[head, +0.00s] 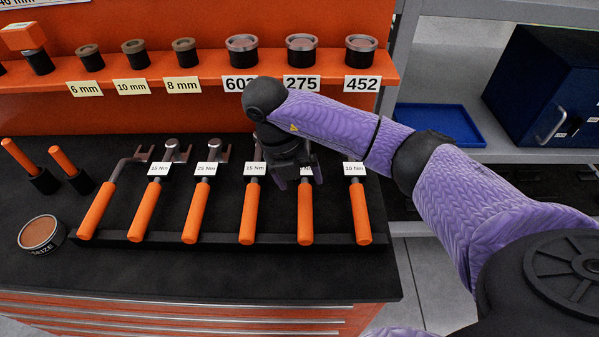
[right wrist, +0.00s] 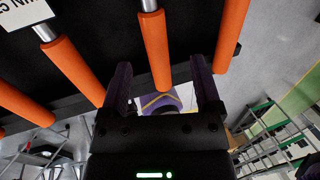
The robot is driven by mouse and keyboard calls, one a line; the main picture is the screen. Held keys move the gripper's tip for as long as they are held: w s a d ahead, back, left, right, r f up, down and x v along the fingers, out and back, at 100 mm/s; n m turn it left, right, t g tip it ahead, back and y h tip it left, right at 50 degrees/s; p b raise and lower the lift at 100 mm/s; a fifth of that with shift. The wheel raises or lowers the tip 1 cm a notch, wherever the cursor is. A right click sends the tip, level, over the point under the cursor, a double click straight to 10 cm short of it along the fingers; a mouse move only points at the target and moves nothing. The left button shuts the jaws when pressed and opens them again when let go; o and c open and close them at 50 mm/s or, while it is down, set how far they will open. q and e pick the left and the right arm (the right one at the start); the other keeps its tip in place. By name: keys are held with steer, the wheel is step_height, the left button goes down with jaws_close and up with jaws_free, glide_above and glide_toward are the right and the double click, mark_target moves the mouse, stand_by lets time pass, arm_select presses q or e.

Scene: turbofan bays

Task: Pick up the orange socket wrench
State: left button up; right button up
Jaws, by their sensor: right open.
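Several orange-handled wrenches lie side by side in a black tray (head: 270,239). The leftmost wrench (head: 97,210) has a bent metal neck and no label in front of it. The others, such as the second (head: 150,212), third (head: 197,212), fourth (head: 249,215) and rightmost (head: 360,215), have white Nm labels. My right gripper (head: 299,180) is open over the upper part of the fifth wrench (head: 305,215), partly covering its label. In the right wrist view, an orange handle (right wrist: 155,50) shows between the open fingers (right wrist: 160,64); contact cannot be told. My left gripper is not in view.
An orange shelf (head: 205,83) with labelled sockets stands behind the tray. Two short orange-handled tools (head: 63,160) and a round tin (head: 41,233) are at the left. A blue tray (head: 440,122) and dark blue case (head: 545,90) sit on the grey shelving at right.

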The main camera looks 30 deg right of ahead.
mark_target(303, 196)
steer(key=x, duration=0.5)
steer(key=shift+w+a+f+b, duration=0.1)
steer(key=shift+a+f+b, duration=0.05)
steer(key=shift+a+b, duration=0.15)
steer(key=shift+d+f, duration=0.2)
steer(key=shift+f, duration=0.2)
jaws_close()
